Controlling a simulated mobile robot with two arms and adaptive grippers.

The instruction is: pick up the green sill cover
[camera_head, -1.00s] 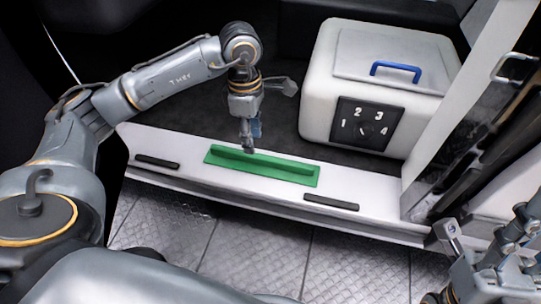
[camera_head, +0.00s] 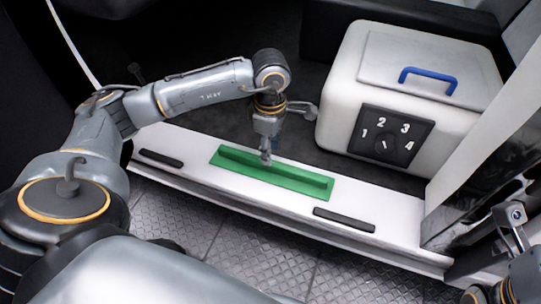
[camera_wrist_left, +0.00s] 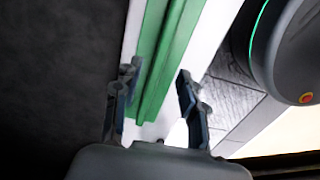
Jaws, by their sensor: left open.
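The green sill cover (camera_head: 300,180) is a long flat strip with a raised rib along its length. It lies on the white sill (camera_head: 385,225). My left gripper (camera_head: 265,160) points down at the cover, a little left of its middle. In the left wrist view the fingers of my left gripper (camera_wrist_left: 157,72) are apart, with the rib of the green cover (camera_wrist_left: 165,62) between them. Whether the fingers touch the cover cannot be told. Part of my right gripper (camera_head: 512,230) shows at the lower right edge; its fingers are not clear.
Two black strips lie on the sill, one left (camera_head: 161,158) and one right (camera_head: 344,220) of the cover. A white box (camera_head: 340,100) with a blue handle (camera_head: 428,78) and a numbered dial panel (camera_head: 384,138) stands behind. Patterned metal floor (camera_head: 250,240) lies in front.

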